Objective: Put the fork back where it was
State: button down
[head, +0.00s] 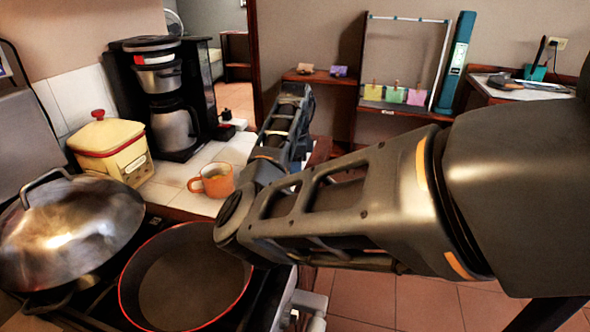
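I see no fork in the head view. My arm reaches in from the right, bends above the counter edge and points away toward the back of the room. My gripper itself does not show; the far end of my forearm hides what lies beyond it, so I cannot see whether it holds anything.
An orange mug (213,181) stands on the white tiled counter (180,196), near a coffee maker (168,95) and a cream and red box (110,148). A red-rimmed pan (185,278) and a lidded pot (70,228) sit on the stove. Tiled floor (370,295) is open at lower right.

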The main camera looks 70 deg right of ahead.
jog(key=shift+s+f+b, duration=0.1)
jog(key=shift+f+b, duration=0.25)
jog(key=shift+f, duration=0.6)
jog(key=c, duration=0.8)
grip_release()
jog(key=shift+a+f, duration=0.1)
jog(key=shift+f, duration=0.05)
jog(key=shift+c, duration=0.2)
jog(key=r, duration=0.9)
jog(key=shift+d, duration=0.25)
